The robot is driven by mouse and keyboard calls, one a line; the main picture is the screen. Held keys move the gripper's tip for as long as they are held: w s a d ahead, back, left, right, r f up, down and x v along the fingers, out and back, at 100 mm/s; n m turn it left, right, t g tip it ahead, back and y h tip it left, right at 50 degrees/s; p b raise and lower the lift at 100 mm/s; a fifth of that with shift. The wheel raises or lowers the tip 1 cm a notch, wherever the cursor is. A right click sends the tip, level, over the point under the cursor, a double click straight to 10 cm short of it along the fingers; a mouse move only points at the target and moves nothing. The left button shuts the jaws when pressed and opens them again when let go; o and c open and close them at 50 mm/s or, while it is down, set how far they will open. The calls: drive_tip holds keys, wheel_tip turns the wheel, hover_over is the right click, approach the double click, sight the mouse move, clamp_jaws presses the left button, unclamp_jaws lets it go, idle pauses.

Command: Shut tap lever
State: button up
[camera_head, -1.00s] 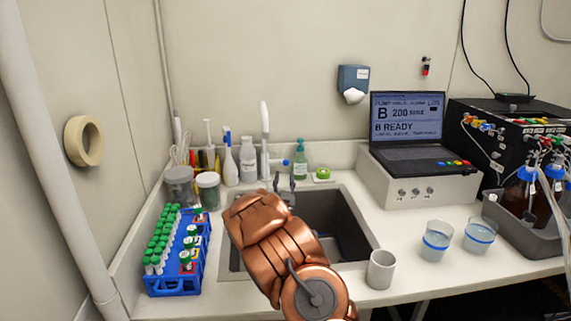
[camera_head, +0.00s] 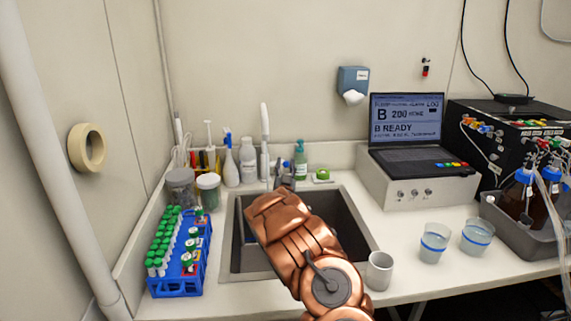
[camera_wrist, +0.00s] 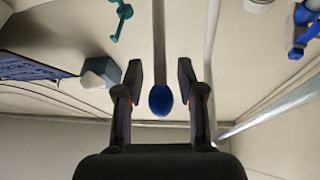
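The tap (camera_head: 264,125) stands upright and pale behind the sink (camera_head: 350,225); my gripper hides part of its lever in the head view. In the wrist view, a grey rod with a round blue end (camera_wrist: 160,100), which looks like the tap lever, runs down between my fingers. My gripper (camera_wrist: 159,85) is open, one finger on each side of the blue end, with a gap to each. In the head view my gripper (camera_head: 285,174) is at the back edge of the sink, just right of the tap.
A green-capped soap bottle (camera_head: 300,160) and white bottles (camera_head: 248,160) stand close by the tap. A blue tube rack (camera_head: 180,260) is left of the sink. A grey cup (camera_head: 379,270) stands at the sink's front right, near my arm.

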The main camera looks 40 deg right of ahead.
drive_tip(key=shift+w+d+r, duration=0.1)
drive_tip(key=shift+w+d, duration=0.05)
clamp_jaws()
idle(0.4)
